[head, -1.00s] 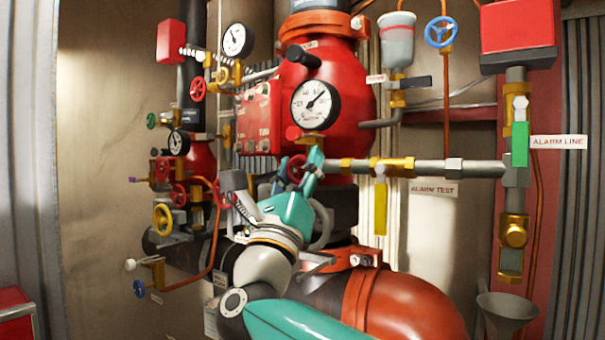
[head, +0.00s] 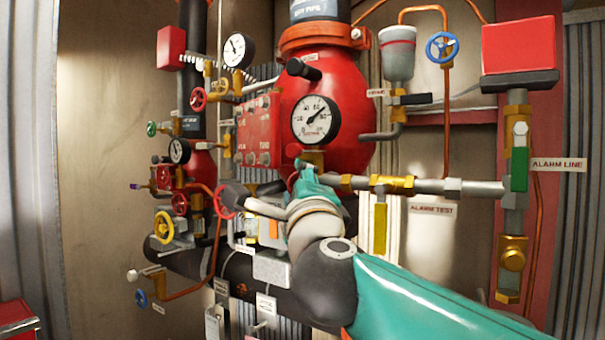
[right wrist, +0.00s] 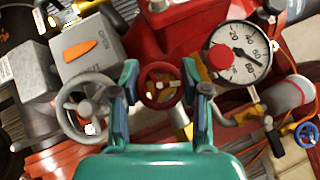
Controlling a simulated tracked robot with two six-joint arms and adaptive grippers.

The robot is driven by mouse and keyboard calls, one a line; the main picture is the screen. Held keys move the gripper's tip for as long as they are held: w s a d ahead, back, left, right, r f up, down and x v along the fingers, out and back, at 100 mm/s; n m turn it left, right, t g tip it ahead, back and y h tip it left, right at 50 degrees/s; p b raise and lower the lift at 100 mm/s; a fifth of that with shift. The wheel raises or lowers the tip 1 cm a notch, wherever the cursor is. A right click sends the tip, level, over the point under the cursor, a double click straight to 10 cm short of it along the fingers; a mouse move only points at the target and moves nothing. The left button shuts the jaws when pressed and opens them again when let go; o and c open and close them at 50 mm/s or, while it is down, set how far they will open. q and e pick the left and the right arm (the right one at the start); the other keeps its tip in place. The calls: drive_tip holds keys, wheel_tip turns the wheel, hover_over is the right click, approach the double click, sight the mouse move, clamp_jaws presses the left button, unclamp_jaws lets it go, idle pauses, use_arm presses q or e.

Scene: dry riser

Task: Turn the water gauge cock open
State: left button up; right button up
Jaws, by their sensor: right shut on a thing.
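In the right wrist view, a small red handwheel (right wrist: 160,85) sits between the two teal fingers of my right gripper (right wrist: 161,88). The fingers flank its rim, one on each side. No label that names it the water gauge cock is readable. In the head view, my right gripper (head: 308,182) is at the pipework just below the large water gauge (head: 315,120), and it mostly hides the handwheel there. The gauge also shows in the right wrist view (right wrist: 238,52). My left gripper is not in view.
A grey handwheel (right wrist: 88,105) is close to my left-hand finger in the right wrist view. A brass valve with a yellow lever (head: 380,228) hangs from the pipe to the right. The red valve body (head: 350,75) stands behind. Several small handwheels crowd the left.

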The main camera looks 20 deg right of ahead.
drive_tip(key=n+g, duration=0.2)
drive_tip(key=n+g+y, duration=0.1)
drive_tip(key=n, duration=0.1)
drive_tip(key=shift+a+f+g, duration=0.15)
drive_tip(key=shift+f+g, duration=0.05)
drive_tip(key=shift+g, duration=0.2)
drive_tip(key=shift+w+f, duration=0.1)
idle(0.3)
drive_tip(key=o, duration=1.2)
drive_tip(key=shift+c, duration=0.2)
drive_tip(key=shift+r, duration=0.45)
drive_tip(key=shift+s, duration=0.2)
drive_tip(key=s+a, duration=0.1)
drive_tip(key=s, duration=0.6)
drive_tip(key=shift+s+f, duration=0.2)
drive_tip(key=shift+s, duration=0.05)
